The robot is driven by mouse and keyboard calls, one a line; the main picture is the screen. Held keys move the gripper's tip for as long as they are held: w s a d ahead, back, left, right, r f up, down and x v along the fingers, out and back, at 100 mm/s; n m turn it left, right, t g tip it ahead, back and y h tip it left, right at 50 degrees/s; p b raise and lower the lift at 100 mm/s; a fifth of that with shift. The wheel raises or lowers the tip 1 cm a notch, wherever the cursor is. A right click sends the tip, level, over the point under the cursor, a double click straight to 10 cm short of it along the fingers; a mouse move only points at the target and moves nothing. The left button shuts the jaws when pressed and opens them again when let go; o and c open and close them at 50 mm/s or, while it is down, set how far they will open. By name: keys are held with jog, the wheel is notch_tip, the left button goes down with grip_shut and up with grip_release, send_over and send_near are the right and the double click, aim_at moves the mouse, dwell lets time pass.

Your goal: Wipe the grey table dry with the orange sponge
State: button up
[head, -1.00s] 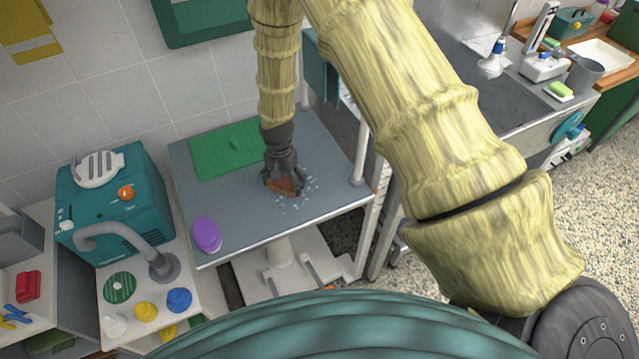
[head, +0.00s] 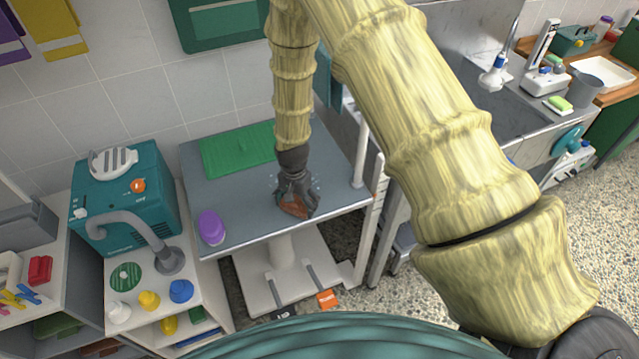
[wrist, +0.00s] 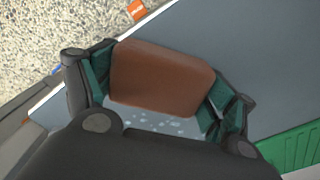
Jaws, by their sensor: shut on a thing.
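The grey table (head: 240,215) stands against the tiled wall. My gripper (head: 296,207) is over its right front part, shut on the orange sponge (head: 293,205). In the wrist view the sponge (wrist: 162,78) is a brownish-orange block between the two green-padded fingers. It is at or close to the table top; I cannot tell whether it touches. White water drops (wrist: 155,122) show on the table beside the sponge in the wrist view. In the head view my gripper hides part of the wet patch.
A green mat (head: 238,148) lies at the table's back and a purple oval object (head: 211,227) at its front left. A teal machine (head: 130,190) with a grey hose stands left. A white post (head: 360,155) rises at the table's right edge. An orange box (head: 327,299) lies below.

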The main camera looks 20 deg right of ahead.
jog(key=r, duration=0.1)
jog(key=r+p, duration=0.1)
jog(key=r, duration=0.1)
jog(key=shift+s+r, duration=0.2)
jog(key=shift+s, duration=0.05)
jog(key=shift+r+p, duration=1.75)
jog(key=shift+r, duration=0.85)
jog(key=shift+d, duration=0.1)
